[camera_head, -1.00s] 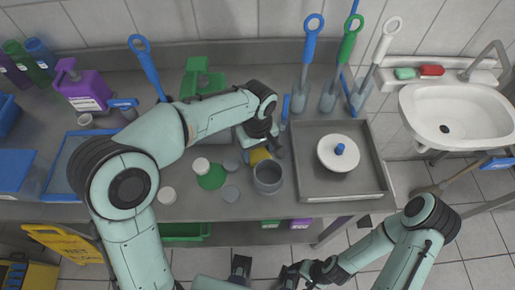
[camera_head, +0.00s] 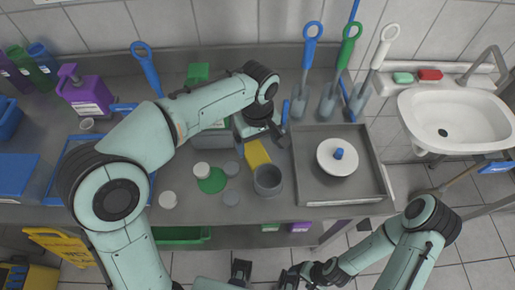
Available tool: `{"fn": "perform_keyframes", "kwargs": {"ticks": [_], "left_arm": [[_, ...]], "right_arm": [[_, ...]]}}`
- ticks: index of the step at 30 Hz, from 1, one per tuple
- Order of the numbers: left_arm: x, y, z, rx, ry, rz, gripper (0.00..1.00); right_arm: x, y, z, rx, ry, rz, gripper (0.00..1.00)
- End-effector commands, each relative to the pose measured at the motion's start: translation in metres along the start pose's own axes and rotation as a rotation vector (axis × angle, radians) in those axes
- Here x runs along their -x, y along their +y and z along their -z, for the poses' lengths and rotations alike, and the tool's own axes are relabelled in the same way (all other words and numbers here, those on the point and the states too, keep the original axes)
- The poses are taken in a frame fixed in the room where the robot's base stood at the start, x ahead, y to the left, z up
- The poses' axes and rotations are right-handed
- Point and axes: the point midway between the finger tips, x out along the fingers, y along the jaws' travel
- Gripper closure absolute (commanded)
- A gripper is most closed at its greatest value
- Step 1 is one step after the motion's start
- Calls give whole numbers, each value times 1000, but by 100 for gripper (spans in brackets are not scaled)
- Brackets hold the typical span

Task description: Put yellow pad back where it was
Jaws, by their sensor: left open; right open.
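The yellow pad (camera_head: 257,153) lies on the grey counter, behind the grey pot (camera_head: 267,180) and just in front of my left gripper. Its far edge is partly covered by the gripper. My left gripper (camera_head: 262,138) is open, low over the counter at the pad's far end; whether it touches the pad I cannot tell. My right gripper (camera_head: 288,277) is open and empty, low in front of the counter, away from the pad.
A grey tray (camera_head: 378,180) with a white lid (camera_head: 337,168) is to the right. A green disc (camera_head: 212,181) and several small round pieces lie left of the pot. A sink (camera_head: 450,118) is at far right.

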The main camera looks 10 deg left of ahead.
Motion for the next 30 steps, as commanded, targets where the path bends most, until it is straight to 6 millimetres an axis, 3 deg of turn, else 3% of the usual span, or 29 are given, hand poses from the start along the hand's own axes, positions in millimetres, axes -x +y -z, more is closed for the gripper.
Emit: {"fn": "perform_keyframes", "kwargs": {"ticks": [3, 9, 30], "left_arm": [[26, 1, 0, 0, 2, -2, 10], [50, 0, 0, 0, 0, -1, 10], [54, 0, 0, 0, -1, 1, 10]], "right_arm": [[6, -3, 1, 1, 3, 1, 24], [11, -5, 3, 2, 5, 2, 24], [11, -5, 3, 2, 5, 2, 24]]}}
